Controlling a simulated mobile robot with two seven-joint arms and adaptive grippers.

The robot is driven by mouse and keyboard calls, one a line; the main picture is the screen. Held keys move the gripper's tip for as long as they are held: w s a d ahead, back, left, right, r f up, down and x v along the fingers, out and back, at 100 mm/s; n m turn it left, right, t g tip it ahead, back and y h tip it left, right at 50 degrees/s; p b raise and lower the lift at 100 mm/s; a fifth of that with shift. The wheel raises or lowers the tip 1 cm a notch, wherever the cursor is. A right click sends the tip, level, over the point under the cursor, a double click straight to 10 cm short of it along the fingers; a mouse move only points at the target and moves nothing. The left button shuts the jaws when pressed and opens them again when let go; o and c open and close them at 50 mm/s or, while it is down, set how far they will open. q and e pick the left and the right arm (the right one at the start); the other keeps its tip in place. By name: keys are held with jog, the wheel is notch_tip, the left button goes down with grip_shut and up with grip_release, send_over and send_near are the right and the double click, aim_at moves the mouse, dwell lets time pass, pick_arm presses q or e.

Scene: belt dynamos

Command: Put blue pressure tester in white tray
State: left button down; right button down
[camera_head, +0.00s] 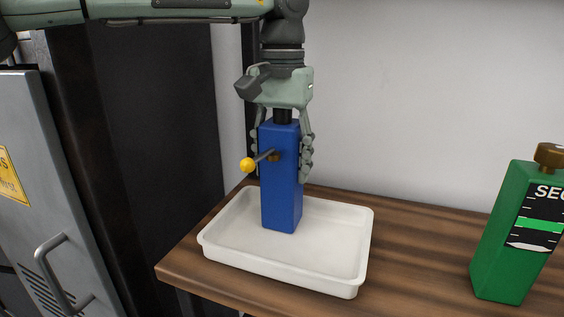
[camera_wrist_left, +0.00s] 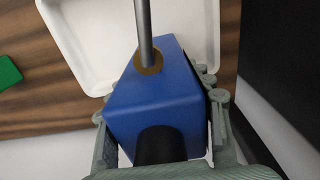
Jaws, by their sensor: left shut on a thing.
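The blue pressure tester (camera_head: 282,195) is a tall upright blue box with a side lever ending in a yellow knob. My left gripper (camera_head: 282,165) comes down from above and is shut on its upper part, with fingers on either side. The tester is over the white tray (camera_head: 355,285); I cannot tell whether its base touches the tray floor. In the left wrist view the tester (camera_wrist_left: 165,95) fills the middle between the fingers, and the tray (camera_wrist_left: 75,50) lies beyond it. My right gripper is not in view.
A green device (camera_head: 508,255) with a dial face and brown cap stands on the wooden table (camera_head: 420,245) at the right. A grey metal cabinet (camera_head: 35,170) is at the left. A pale wall is behind the table. The table between tray and green device is clear.

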pick_arm(q)
jog(key=shift+r, duration=0.15)
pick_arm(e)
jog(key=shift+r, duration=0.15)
pick_arm(q)
jog(key=c, duration=1.1)
grip_release()
jog(key=shift+f, duration=0.25)
jog(key=o, duration=0.5)
jog(key=shift+c, duration=0.2)
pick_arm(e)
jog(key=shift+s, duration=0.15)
pick_arm(q)
jog(key=shift+r, duration=0.5)
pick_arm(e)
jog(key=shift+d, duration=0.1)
pick_arm(q)
notch_tip(320, 180, up, 11)
jog(key=shift+f+p, duration=0.15)
jog(key=shift+p, duration=0.5)
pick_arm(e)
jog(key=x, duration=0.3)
pick_arm(q)
jog(key=shift+r, duration=0.3)
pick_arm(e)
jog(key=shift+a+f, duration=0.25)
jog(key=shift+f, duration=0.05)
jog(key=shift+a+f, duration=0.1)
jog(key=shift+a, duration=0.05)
